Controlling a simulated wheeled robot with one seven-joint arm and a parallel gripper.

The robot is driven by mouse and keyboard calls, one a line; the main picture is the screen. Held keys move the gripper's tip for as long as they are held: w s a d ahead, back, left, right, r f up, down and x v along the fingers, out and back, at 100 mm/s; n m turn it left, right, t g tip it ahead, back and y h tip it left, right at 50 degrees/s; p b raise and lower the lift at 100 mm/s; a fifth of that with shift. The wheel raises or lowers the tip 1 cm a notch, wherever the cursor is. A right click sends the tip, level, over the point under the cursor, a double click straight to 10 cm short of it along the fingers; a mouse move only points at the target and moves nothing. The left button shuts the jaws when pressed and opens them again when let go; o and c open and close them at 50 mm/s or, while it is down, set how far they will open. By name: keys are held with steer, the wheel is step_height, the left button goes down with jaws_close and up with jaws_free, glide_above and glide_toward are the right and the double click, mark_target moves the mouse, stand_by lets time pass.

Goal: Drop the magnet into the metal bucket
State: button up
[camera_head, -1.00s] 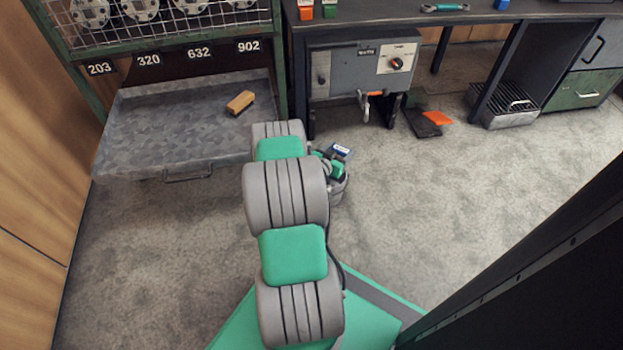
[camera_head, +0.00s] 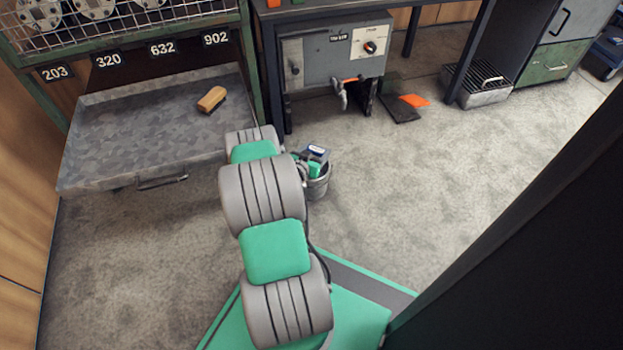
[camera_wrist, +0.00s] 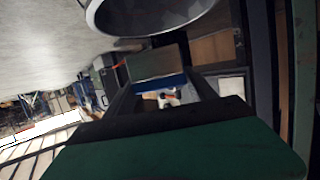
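The metal bucket (camera_head: 317,188) stands on the floor just beyond my arm in the head view. Its rim and inside (camera_wrist: 150,14) show at the top of the wrist view. My gripper (camera_wrist: 160,84) has its two dark fingers on either side of a grey and blue block, which I take to be the magnet (camera_wrist: 158,63). The fingers appear to grip it. In the head view the blue and white magnet (camera_head: 317,152) shows above the bucket's rim, beside my green wrist. My arm partly hides the gripper and the bucket's left side there.
A grey metal tray (camera_head: 120,135) juts out at left under a rack, with a wooden-backed brush (camera_head: 211,99) on it. A grey machine (camera_head: 335,60) hangs under the bench. A dark dustpan-like item (camera_head: 399,105) lies on the floor. Floor right of the bucket is clear.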

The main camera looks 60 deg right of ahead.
steer(key=o, duration=0.5)
steer(key=shift+s, duration=0.1)
steer(key=p+v, duration=0.3)
steer(key=v, duration=0.4)
steer(key=shift+a, duration=0.35)
steer(key=shift+r, duration=0.15)
